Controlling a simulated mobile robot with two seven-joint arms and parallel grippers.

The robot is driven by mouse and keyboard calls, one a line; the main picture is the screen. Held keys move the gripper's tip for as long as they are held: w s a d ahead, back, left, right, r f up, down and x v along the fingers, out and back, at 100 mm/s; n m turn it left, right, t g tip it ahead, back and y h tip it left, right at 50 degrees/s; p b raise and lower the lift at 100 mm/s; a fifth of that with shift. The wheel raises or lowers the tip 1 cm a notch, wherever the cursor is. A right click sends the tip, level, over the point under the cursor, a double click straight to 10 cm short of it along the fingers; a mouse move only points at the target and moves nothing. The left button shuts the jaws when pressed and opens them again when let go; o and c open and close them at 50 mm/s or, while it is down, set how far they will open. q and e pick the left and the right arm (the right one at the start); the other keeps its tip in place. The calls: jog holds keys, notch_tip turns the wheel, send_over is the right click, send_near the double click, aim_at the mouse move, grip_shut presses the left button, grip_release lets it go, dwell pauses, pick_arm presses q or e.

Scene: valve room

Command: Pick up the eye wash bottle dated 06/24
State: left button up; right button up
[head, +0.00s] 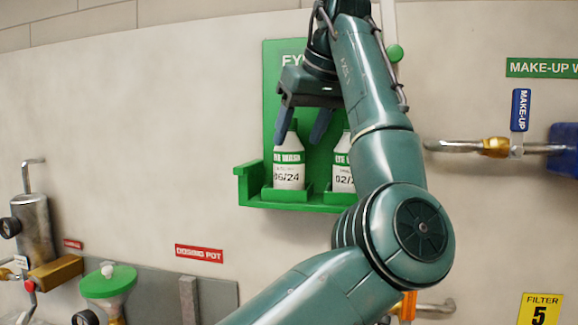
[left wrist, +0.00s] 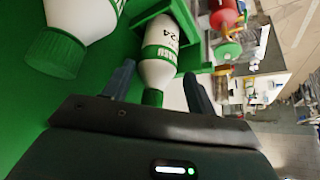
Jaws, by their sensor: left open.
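The eye wash bottle dated 06/24 (head: 289,170) is white with a green band and stands upright in the left slot of a green wall holder (head: 266,203). A second white bottle (head: 343,174), its date starting 02/2, stands to its right, partly hidden by my arm. My left gripper (head: 303,126) is open, pointing down at the top of the 06/24 bottle. In the left wrist view the 06/24 bottle (left wrist: 161,48), with its green cap, shows between the two open fingers (left wrist: 160,80). I cannot tell whether they touch it. The other bottle (left wrist: 80,24) lies outside the fingers.
The holder's green back board (head: 272,75) rises behind the bottles. A pipe with a brass valve (head: 496,147) and blue MAKE-UP tag is at right. A green funnel (head: 107,283) and a gauge vessel (head: 33,225) are lower left. The wall left of the holder is bare.

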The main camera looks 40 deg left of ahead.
aim_at(296, 146)
pick_arm(q)
jog(key=shift+x, duration=2.75)
jog(key=shift+d, duration=0.15)
jog(key=shift+c, duration=0.3)
jog(key=c, duration=0.8)
